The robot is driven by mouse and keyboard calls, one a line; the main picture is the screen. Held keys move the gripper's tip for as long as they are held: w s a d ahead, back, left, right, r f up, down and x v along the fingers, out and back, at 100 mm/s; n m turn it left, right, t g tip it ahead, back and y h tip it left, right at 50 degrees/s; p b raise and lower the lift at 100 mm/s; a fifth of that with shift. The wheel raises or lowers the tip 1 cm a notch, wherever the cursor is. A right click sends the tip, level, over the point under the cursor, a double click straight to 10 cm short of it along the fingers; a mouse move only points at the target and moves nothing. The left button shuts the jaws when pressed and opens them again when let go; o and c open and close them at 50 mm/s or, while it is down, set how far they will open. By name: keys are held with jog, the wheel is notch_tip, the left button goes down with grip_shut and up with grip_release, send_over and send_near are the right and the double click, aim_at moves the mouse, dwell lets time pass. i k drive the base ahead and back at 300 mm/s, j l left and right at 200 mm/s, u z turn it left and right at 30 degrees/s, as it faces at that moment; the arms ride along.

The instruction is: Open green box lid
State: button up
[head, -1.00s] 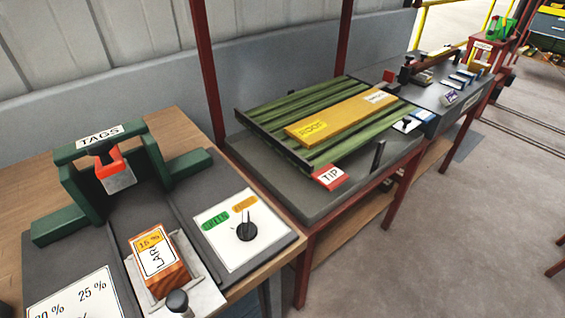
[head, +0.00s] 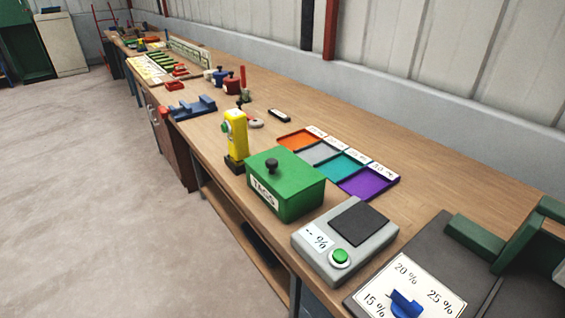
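The green box (head: 286,198) stands on the wooden bench in the middle of the head view, with a white "TAGS" label on its front. Its green lid (head: 297,171) is on and looks closed, with a dark round knob (head: 271,166) on top. The inside of the box is hidden. My gripper is not in view.
A yellow device (head: 236,134) stands just behind-left of the box. A grey meter with a green button (head: 341,256) is close at its right. Coloured trays (head: 368,182) lie behind it. A dial panel (head: 408,287) is at lower right. Floor (head: 120,200) at left is clear.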

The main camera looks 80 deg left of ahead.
aim_at(286, 173)
jog(key=u, duration=1.9)
